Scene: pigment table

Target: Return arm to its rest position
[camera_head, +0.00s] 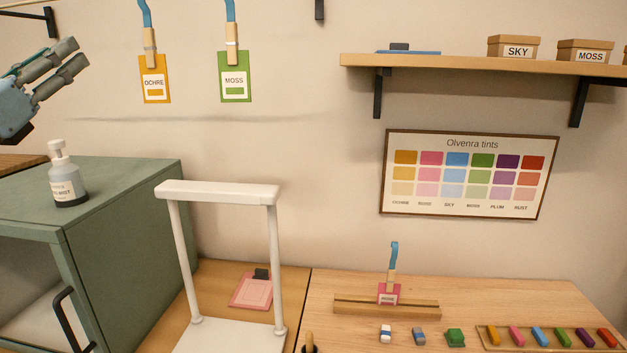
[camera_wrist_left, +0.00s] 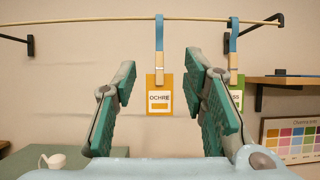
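My left gripper (camera_head: 75,55) is at the upper left of the head view, raised in front of the wall above the green cabinet. Its two fingers point up and to the right. In the left wrist view the gripper (camera_wrist_left: 160,68) has its green-padded fingers spread wide, with nothing held between them. The right finger partly covers the moss card (camera_wrist_left: 237,98). My right arm and gripper are not in view.
A pump bottle (camera_head: 66,180) stands on the green cabinet (camera_head: 125,185) below my left gripper. A white frame stand (camera_head: 218,192) rises beside it. The wooden table holds a pink clipboard (camera_head: 252,291), a slotted block with a pink tag (camera_head: 388,296) and a colored-stick tray (camera_head: 490,342). A shelf (camera_head: 470,64) is at right.

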